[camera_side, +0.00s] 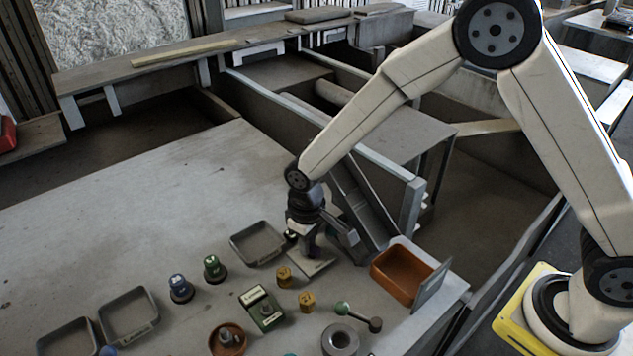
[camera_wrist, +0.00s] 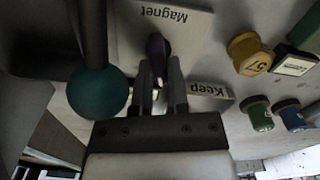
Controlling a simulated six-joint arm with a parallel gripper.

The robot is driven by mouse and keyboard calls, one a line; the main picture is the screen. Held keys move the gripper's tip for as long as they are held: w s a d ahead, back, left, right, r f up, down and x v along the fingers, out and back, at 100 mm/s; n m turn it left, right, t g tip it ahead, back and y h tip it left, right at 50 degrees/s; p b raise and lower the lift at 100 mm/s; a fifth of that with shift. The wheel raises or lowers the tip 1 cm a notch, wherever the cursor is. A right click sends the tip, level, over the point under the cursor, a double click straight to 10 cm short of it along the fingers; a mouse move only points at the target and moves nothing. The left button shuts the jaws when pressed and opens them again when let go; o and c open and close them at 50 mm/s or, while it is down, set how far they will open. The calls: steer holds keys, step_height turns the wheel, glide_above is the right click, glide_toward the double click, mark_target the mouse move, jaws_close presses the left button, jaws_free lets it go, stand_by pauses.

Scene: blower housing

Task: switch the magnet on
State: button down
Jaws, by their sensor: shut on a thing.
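The magnet's pale plate (camera_wrist: 185,32), lettered "Magnet", lies under my gripper in the wrist view; it also shows in the side view (camera_side: 313,268). A dark purple piece (camera_wrist: 156,45), which looks like the magnet's handle, stands over the plate. My gripper (camera_wrist: 159,68) points down and its fingers are closed on this purple piece. In the side view my gripper (camera_side: 304,238) is low over the plate and hides most of the magnet. I cannot tell which way the handle is set.
A grey tray (camera_side: 234,245), labelled "Keep" in the wrist view (camera_wrist: 210,90), stands left of the magnet. An orange bin (camera_side: 377,277) stands right. Yellow pieces (camera_side: 285,276) and a labelled green box (camera_side: 268,318) lie in front. A teal ball (camera_wrist: 97,94) is close by the fingers.

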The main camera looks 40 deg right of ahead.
steer(key=shift+d+m, duration=0.1)
steer(key=shift+m, duration=1.2)
steer(key=c, duration=0.6)
jaws_free()
steer(key=shift+r, duration=0.15)
steer(key=shift+r, duration=3.8)
